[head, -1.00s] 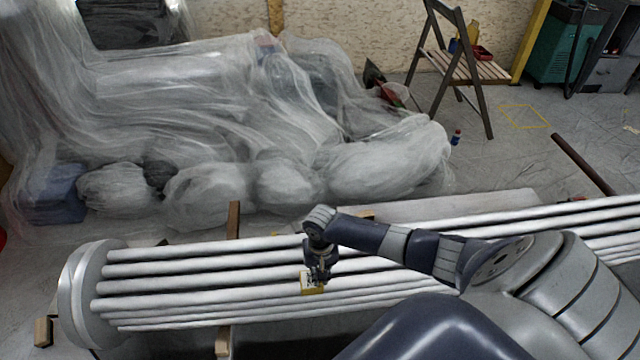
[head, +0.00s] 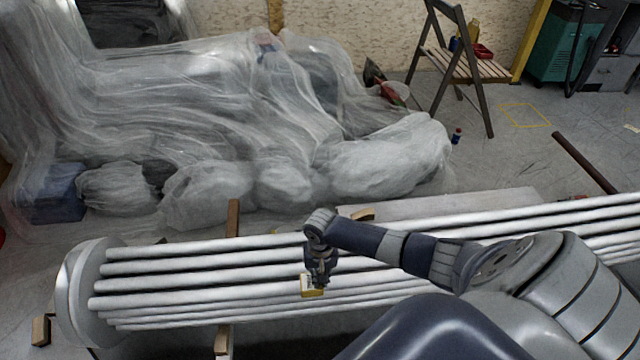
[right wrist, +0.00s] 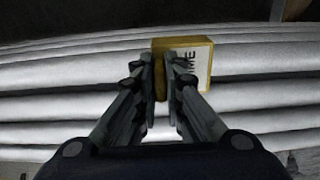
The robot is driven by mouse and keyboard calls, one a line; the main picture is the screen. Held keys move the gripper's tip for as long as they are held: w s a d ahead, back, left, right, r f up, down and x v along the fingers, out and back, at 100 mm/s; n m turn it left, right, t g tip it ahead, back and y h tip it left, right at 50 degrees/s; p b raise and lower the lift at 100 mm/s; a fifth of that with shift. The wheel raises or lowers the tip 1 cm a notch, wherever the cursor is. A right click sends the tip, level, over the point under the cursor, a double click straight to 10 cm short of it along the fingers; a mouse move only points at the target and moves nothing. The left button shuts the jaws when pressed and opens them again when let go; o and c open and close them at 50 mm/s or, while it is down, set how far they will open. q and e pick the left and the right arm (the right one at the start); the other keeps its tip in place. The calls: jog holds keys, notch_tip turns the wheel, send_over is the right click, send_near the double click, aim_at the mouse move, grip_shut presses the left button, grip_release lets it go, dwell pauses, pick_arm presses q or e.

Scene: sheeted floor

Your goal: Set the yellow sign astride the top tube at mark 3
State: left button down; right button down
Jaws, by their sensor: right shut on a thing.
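The yellow sign (head: 313,290) is a small yellow-edged block with a white lettered face. It sits at the tips of my right gripper (head: 318,282), which is shut on it. In the right wrist view the sign (right wrist: 198,62) is between the fingers of the gripper (right wrist: 165,85), over the pale tubes. The bundle of long white tubes (head: 180,285) runs across the front. The sign is over or against the upper tubes near the middle; I cannot tell whether it touches. I cannot read any mark 3. My left gripper is not in view.
A round grey end plate (head: 78,295) closes the bundle's left end. Wooden stakes (head: 233,218) stand beside the tubes. Plastic-sheeted goods (head: 260,110) fill the back left. A folding chair (head: 465,65) stands at the back right.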

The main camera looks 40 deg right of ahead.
jog(key=shift+p, duration=0.35)
dwell(0.5)
jog(key=c, duration=1.6)
grip_release()
